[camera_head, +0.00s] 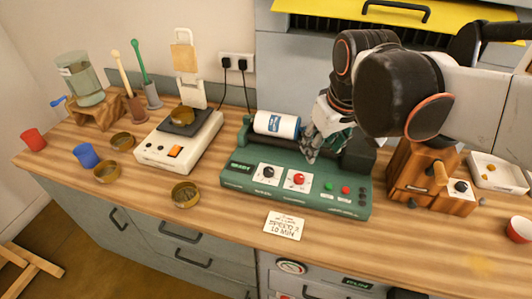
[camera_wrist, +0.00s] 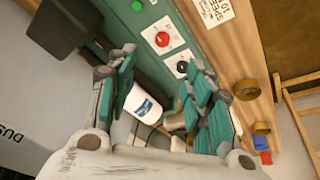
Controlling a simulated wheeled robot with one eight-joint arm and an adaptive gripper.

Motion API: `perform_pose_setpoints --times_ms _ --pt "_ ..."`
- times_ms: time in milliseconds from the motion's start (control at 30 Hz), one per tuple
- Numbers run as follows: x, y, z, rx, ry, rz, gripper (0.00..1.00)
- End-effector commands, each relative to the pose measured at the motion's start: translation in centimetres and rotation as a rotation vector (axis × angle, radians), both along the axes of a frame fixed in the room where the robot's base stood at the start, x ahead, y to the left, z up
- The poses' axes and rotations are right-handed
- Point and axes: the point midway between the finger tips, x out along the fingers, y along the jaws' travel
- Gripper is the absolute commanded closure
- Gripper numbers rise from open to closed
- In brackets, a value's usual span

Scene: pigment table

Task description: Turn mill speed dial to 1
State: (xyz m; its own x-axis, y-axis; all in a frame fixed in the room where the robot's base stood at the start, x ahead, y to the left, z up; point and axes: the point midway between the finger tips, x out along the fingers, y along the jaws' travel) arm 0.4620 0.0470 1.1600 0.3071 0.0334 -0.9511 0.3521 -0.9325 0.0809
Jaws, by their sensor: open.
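The green mill (camera_head: 238,182) stands mid-counter. Its sloped front has a black dial (camera_head: 268,172) and a red dial (camera_head: 299,180), each on a white plate; which one sets speed, and their settings, are too small to read. My gripper (camera_head: 312,152) is open above the mill, behind and right of the red dial, touching neither dial. In the wrist view my gripper (camera_wrist: 160,92) shows its teal finger pads spread apart. The red dial (camera_wrist: 162,39) and black dial (camera_wrist: 182,67) lie beyond the fingers there. A white jar with a blue label (camera_head: 276,124) lies on the mill's top.
A handwritten card (camera_head: 284,226) lies before the mill. Green and red buttons (camera_head: 329,186) sit right of the dials. A white scale (camera_head: 160,149) is at left, a wooden box (camera_head: 419,190) at right. Brass bowls (camera_head: 185,194) stand along the front.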

Motion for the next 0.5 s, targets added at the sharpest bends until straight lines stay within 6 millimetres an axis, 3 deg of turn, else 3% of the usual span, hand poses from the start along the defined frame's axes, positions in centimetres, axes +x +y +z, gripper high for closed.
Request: perform_pose_setpoints --times_ms 267,500 --pt "6.1 3.8 -0.3 -0.056 0.164 0.204 0.53" --pt "10.0 7.7 -2.4 -0.09 0.28 0.37 0.53"
